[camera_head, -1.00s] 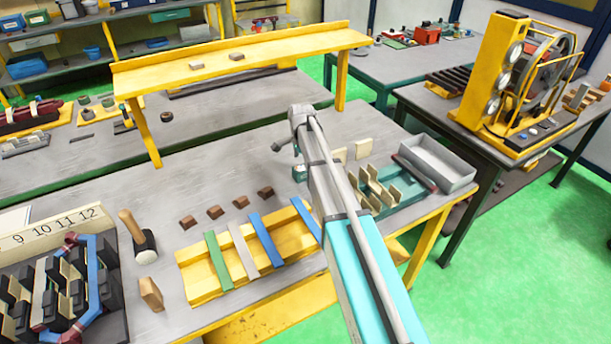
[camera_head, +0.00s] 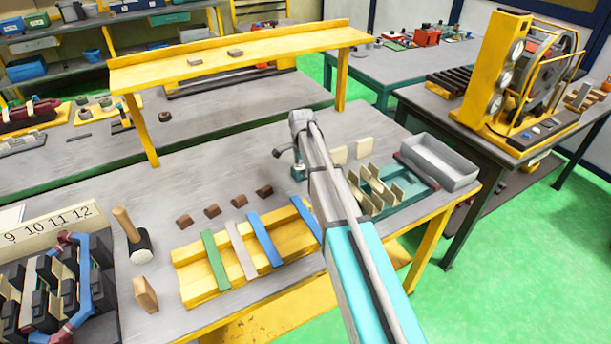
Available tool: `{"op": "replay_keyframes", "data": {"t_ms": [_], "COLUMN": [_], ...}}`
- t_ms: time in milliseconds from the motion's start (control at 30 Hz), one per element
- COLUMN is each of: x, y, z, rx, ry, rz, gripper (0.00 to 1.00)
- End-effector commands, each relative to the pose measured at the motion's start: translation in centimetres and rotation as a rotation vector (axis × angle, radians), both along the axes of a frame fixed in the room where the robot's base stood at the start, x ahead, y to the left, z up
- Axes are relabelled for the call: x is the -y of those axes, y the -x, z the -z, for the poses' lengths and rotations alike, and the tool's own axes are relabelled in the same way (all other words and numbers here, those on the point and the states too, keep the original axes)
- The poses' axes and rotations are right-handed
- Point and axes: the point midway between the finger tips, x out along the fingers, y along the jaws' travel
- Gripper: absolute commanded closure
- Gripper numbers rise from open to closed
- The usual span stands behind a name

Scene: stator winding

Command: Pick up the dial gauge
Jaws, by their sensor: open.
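My arm reaches across the grey bench, and its end hangs over the middle of the bench. My gripper (camera_head: 281,154) is small and dark at the arm's tip; it is open. A small teal and pale object (camera_head: 298,172), which may be the dial gauge, stands on the bench just below and right of the gripper. My arm partly hides it, and its face is too small to read. I cannot tell whether the fingers are beside it or above it; nothing is seen held.
A yellow tray (camera_head: 190,292) with coloured strips lies in front, with several brown blocks (camera_head: 212,211) behind it. A mallet (camera_head: 140,243) is at left. A teal rack (camera_head: 420,195) and grey bin (camera_head: 440,160) are at right. A yellow shelf (camera_head: 290,48) spans behind.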

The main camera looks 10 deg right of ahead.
Motion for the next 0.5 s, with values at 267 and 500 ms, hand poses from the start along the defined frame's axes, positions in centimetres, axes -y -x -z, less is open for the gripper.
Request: {"op": "replay_keyframes", "data": {"t_ms": [267,500], "x": [0.0,0.0], "y": [0.0,0.0], "z": [1.8,1.8], "rx": [0.000,0.000], "ry": [0.000,0.000], "rz": [0.000,0.000], "gripper": [0.00,0.00]}}
